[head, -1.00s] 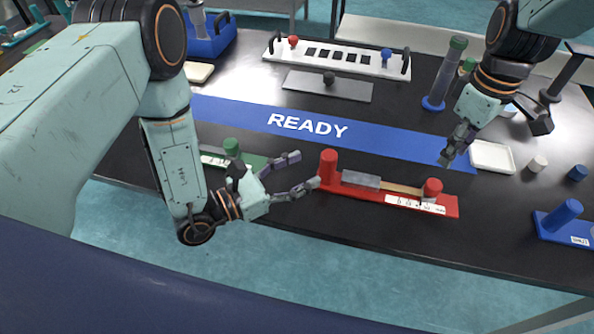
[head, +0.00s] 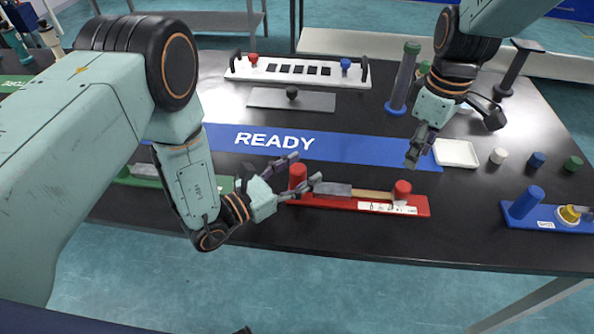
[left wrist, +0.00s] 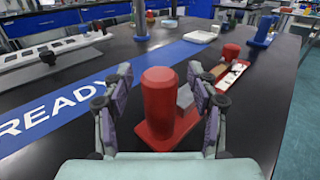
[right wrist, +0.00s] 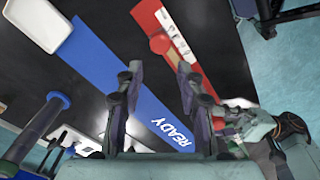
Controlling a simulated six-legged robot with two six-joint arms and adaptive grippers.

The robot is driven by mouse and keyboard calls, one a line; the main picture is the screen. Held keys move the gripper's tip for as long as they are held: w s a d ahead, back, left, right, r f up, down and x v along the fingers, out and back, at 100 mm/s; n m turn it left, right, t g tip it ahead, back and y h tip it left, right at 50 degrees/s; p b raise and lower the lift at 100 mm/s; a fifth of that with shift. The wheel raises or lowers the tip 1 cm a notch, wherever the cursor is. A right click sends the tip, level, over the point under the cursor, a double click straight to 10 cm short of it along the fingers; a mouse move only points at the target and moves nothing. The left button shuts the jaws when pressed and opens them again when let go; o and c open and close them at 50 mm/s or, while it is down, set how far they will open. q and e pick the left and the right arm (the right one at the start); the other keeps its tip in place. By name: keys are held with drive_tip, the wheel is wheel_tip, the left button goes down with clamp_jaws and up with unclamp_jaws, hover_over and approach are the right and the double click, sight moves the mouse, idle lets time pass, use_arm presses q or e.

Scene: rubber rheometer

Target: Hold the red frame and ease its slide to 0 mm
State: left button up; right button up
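The red frame (head: 345,203) lies on the black table, with a tall red post (head: 298,178) at its left end. A grey block and a tan strip run along it to a smaller red knob (head: 401,190) on the slide, beside a white scale (head: 385,208). My left gripper (head: 304,169) is open, its fingers on either side of the tall post; in the left wrist view the post (left wrist: 160,105) stands between them, with gaps visible. My right gripper (head: 418,152) is open and empty, above and behind the small knob; in the right wrist view the knob (right wrist: 160,43) is ahead of its fingers.
A blue READY strip (head: 360,150) crosses the table behind the frame. A green frame (head: 140,178) lies left, partly behind my left arm. A white tray (head: 457,153), several small caps and a blue frame (head: 550,214) are at right. A white rack (head: 300,72) stands at the back.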

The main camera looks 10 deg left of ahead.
sight(404, 186)
use_arm(q)
clamp_jaws()
use_arm(e)
drive_tip(key=o, duration=0.4)
wheel_tip(404, 186, down, 10)
drive_tip(key=n, duration=1.6)
idle(0.5)
